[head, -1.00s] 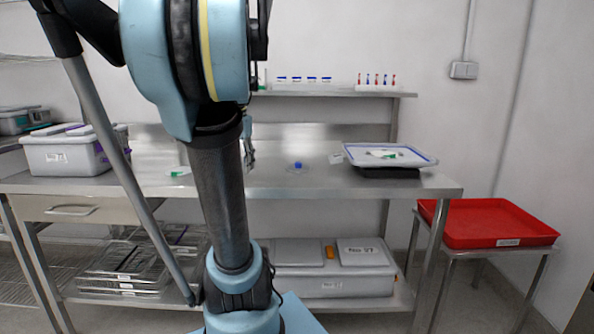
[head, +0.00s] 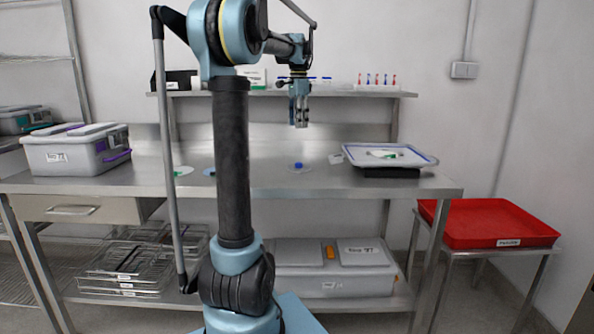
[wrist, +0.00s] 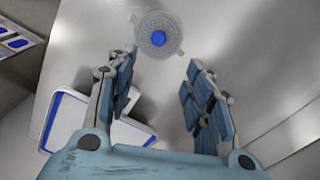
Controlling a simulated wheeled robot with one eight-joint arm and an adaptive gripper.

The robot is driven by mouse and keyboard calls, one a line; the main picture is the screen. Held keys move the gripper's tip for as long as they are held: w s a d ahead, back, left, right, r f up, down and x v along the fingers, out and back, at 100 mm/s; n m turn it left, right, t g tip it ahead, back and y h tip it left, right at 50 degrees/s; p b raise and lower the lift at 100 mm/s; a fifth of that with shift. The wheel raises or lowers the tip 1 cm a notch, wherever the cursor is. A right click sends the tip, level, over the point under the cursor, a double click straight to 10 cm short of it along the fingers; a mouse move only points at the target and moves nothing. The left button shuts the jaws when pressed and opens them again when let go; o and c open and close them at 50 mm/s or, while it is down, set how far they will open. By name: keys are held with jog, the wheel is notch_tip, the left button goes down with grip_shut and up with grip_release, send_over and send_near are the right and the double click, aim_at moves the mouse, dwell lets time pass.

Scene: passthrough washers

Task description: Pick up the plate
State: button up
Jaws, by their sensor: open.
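A round, pale grey plate with a blue centre (head: 298,166) lies flat on the steel table, left of the white tray. It also shows at the top of the wrist view (wrist: 158,36), just beyond the fingertips and between their lines. Two more round pieces lie on the table farther left, one with a green centre (head: 182,171) and one bluish (head: 209,172), partly behind my arm. My gripper (head: 299,122) points down in the air above the blue-centred plate. Its fingers (wrist: 160,70) are apart with nothing between them.
A white blue-rimmed tray (head: 418,160) rests on a black block at the table's right. The steel table (head: 325,183) is bare around the plate. A shelf (head: 340,94) runs behind. A red tray (head: 485,230) stands right; a grey bin (head: 70,158) stands left.

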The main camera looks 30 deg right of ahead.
send_over(299, 163)
jog(key=f, duration=1.1)
jog(key=shift+w+a+f, duration=0.1)
jog(key=shift+w, duration=0.25)
jog(key=shift+s+f, duration=0.1)
jog(key=shift+f, duration=2.55)
grip_shut()
